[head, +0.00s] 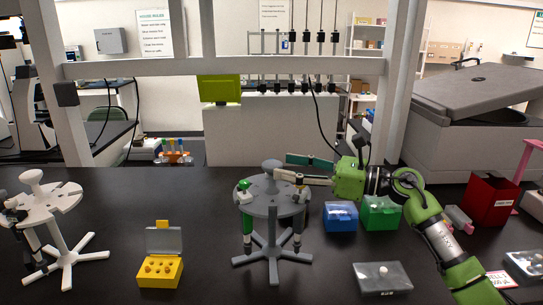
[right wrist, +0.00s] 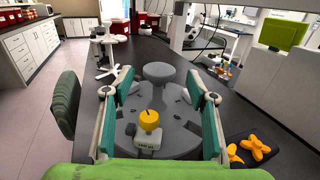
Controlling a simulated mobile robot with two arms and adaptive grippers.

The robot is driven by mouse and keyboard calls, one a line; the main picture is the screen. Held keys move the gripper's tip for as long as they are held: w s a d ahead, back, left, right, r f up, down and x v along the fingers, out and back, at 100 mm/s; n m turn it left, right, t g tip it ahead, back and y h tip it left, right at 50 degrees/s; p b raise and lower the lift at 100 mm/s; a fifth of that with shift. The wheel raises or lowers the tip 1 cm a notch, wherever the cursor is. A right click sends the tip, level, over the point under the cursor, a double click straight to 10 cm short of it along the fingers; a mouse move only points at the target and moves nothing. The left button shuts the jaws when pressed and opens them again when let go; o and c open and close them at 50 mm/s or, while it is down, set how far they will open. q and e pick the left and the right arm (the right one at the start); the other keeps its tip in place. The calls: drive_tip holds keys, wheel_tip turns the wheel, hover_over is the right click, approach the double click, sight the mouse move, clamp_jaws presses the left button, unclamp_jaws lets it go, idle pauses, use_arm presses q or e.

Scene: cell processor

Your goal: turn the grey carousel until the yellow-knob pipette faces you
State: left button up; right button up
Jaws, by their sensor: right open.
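The grey carousel (head: 273,208) stands on the dark bench at the centre of the head view. It also shows in the right wrist view (right wrist: 178,133) with its round hub. A green-knob pipette (head: 246,189) hangs at its front left. The yellow-knob pipette (right wrist: 149,121) is at the near edge in the right wrist view, between my right gripper's fingers. In the head view this is the carousel's right side, and the yellow knob is hidden there. My right gripper (head: 290,167) is open, its fingers over the carousel (right wrist: 160,92); contact cannot be told. My left gripper is out of view.
A white carousel (head: 45,203) stands at the left. A yellow tube box (head: 160,272) is front left. Blue (head: 340,217) and green (head: 381,213) boxes sit right of the grey carousel, near my right arm. A clear-lidded box (head: 383,277) is front right. Bench in front is mostly free.

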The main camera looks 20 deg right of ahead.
sight(272, 163)
drive_tip(key=x, duration=0.2)
drive_tip(key=p+x, duration=0.1)
drive_tip(key=x, duration=0.1)
drive_tip(key=shift+r, duration=0.2)
drive_tip(key=shift+w+a+f, duration=0.1)
drive_tip(key=shift+w+a, duration=0.25)
drive_tip(key=shift+w, duration=0.05)
drive_tip(key=shift+s, duration=0.1)
clamp_jaws()
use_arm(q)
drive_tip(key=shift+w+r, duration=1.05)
